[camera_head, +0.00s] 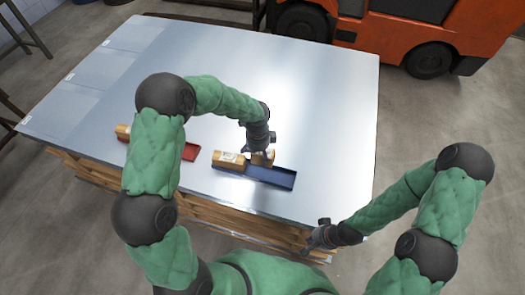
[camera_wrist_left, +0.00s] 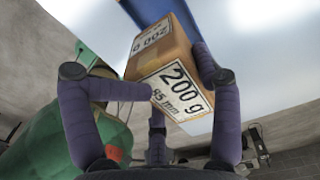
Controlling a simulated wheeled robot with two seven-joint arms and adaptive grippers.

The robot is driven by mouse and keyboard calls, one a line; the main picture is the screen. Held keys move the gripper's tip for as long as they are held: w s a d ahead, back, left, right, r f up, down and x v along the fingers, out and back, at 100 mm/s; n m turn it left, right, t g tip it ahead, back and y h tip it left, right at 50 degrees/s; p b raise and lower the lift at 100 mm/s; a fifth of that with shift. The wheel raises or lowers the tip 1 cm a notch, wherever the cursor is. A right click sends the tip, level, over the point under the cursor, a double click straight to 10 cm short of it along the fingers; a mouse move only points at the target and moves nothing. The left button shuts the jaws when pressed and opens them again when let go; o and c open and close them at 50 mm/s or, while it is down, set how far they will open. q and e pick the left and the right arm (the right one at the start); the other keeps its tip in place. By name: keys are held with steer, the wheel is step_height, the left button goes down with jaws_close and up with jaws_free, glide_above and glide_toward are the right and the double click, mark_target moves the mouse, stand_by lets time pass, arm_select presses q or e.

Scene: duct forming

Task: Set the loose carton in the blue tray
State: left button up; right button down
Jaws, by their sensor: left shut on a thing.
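My left gripper (camera_head: 262,149) is shut on a brown carton (camera_head: 262,159) at the blue tray (camera_head: 281,179), near the middle of its far side. In the left wrist view the gripper's fingers (camera_wrist_left: 180,80) close around this carton (camera_wrist_left: 160,53), whose white labels read "200 g" and "85 mm"; part of the blue tray (camera_wrist_left: 148,8) shows beyond it. I cannot tell whether the carton touches the tray. Another carton (camera_head: 228,159) sits at the tray's left end. My right gripper (camera_head: 320,236) hangs by the table's front edge; its fingers are too small to read.
A red tray (camera_head: 190,152) lies to the left, partly hidden by my left arm, with a carton (camera_head: 123,131) at its left end. The metal tabletop (camera_head: 310,90) is clear behind and right of the blue tray. An orange forklift (camera_head: 400,38) stands beyond the table.

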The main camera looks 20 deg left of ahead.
mark_target(259, 163)
arm_select(q)
steer(key=shift+f+b, duration=2.75)
steer(key=shift+f, duration=0.6)
steer(key=shift+f+b, duration=0.75)
steer(key=shift+f, duration=0.7)
steer(key=o, duration=1.8)
step_height(259, 163, up, 12)
steer(key=shift+r, duration=0.1)
